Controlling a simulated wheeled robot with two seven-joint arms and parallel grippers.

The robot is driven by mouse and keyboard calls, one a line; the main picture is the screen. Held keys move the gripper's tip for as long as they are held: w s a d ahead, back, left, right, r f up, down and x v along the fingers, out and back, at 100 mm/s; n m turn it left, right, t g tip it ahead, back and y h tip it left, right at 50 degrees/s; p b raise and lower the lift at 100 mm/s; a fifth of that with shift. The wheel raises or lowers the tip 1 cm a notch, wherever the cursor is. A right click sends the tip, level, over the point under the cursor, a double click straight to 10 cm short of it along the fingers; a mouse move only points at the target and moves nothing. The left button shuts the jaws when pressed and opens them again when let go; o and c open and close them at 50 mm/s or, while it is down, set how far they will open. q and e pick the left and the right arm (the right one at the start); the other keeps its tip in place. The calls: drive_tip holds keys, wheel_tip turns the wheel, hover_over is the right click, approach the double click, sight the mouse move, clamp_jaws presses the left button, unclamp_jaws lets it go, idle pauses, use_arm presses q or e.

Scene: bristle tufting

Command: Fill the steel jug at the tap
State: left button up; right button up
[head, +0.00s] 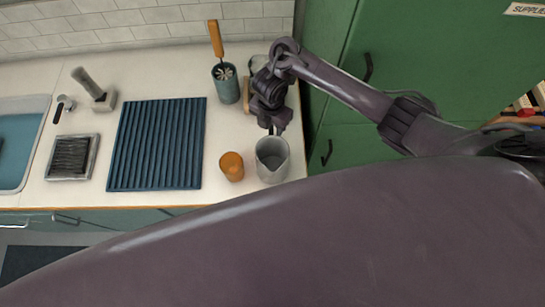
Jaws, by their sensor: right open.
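The steel jug (272,160) stands upright at the right end of the white counter, grey and open at the top. My right gripper (271,130) is open and points down at the jug's far rim. Its fingertips overlap the rim in the head view, and I cannot tell whether they touch it. A small grey fitting with a black part (64,104) stands at the right edge of the sink; it looks like the tap, but it is too small to be sure. My left gripper is not in view.
An orange cup (231,166) stands just left of the jug. A teal holder (226,84) with an orange-handled brush stands behind. A ribbed blue mat (157,145), a grey tray (73,157) and the sink (40,148) lie further left. A green cabinet (330,130) borders the right.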

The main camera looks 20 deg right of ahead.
sight(272, 153)
drive_tip(key=f, duration=0.4)
drive_tip(key=shift+w+d+f, duration=0.15)
drive_tip(key=shift+w+f, duration=0.1)
drive_tip(key=shift+f, duration=0.1)
clamp_jaws()
